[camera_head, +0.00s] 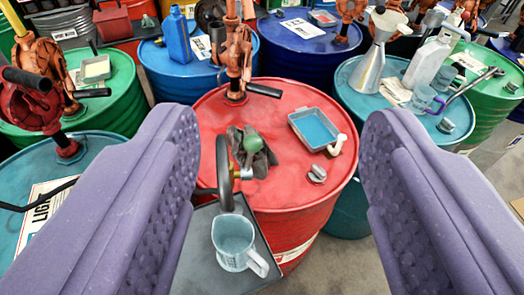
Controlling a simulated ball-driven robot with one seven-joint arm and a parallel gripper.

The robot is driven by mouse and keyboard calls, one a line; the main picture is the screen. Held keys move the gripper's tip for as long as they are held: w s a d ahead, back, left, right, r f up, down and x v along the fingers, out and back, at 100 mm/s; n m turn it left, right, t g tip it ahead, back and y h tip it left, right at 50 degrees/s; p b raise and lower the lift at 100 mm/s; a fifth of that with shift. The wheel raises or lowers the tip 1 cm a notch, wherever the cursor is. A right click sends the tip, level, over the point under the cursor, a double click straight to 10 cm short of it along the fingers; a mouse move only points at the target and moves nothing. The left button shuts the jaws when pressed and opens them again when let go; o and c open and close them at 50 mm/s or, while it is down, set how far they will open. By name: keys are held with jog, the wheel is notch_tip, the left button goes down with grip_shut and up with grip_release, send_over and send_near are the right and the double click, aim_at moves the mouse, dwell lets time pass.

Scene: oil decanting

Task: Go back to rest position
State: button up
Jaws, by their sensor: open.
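My gripper (280,165) is open, its two purple padded fingers wide apart at the left and right of the view. Nothing is held between them. Beyond and below the gap stands a red drum (290,185) with an orange hand pump (236,55) on its lid. A clear measuring jug (234,243) stands on a dark surface in front of the drum. A dark curved spout (224,172) ends above the jug.
A metal funnel (370,68) and jugs crowd a teal drum at right. More drums with pumps surround. Floor shows at lower right.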

jog(key=shift+s+r, duration=0.2)
jog(key=s+r, duration=0.6)
jog(key=shift+s+y, duration=0.3)
jog(key=shift+a, duration=0.15)
dwell(0.4)
